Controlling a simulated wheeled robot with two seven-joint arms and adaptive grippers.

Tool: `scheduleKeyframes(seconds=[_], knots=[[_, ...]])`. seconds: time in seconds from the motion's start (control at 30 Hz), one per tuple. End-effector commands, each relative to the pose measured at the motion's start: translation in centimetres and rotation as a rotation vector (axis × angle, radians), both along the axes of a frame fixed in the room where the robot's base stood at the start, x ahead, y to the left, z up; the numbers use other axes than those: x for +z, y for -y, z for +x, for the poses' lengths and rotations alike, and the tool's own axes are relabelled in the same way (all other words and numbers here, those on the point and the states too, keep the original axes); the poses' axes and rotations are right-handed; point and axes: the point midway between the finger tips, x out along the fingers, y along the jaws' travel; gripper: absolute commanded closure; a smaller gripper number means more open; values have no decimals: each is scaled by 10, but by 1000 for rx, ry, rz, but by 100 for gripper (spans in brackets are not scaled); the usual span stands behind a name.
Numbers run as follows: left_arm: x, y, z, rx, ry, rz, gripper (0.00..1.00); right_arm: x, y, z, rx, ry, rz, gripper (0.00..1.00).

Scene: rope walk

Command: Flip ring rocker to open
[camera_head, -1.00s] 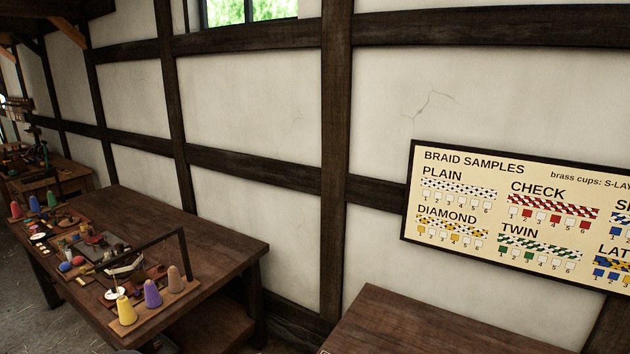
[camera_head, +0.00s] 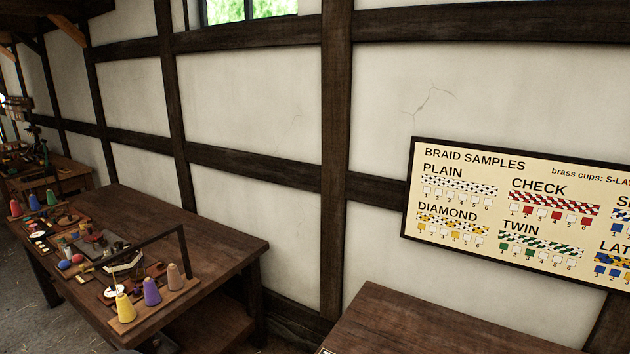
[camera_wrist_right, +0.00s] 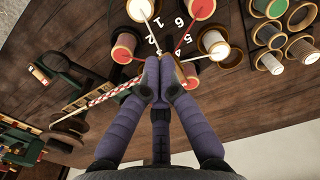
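My right gripper (camera_wrist_right: 160,75) shows in the right wrist view. Its two purple-grey fingers meet at the tips, over the middle of a ring of numbered marks. I see nothing clearly held between them; thin red and white threads converge close by the tips. A red-and-white braid (camera_wrist_right: 108,92) runs from the left to beside the fingertips. Bobbins such as a red-threaded one (camera_wrist_right: 124,46) and a white-threaded one (camera_wrist_right: 213,44) stand around the ring. I cannot make out a ring rocker in either view; the fingers cover part of the ring. My left gripper is not in view.
Loose bobbins (camera_wrist_right: 270,34) stand to the right on the wooden bench (camera_wrist_right: 70,25), and green parts (camera_wrist_right: 62,80) lie to the left. In the head view, a sample board (camera_head: 515,215) hangs above a bare bench top (camera_head: 430,325). A side table (camera_head: 215,235) holds coloured cones (camera_head: 151,292).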

Motion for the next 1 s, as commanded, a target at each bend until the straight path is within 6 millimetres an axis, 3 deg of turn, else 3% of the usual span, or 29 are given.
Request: scheduleKeyframes(seconds=[0.6,1.0], knots=[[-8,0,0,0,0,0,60,-10,0,0,0,0,0,100],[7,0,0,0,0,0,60,9,0,0,0,0,0,100]])
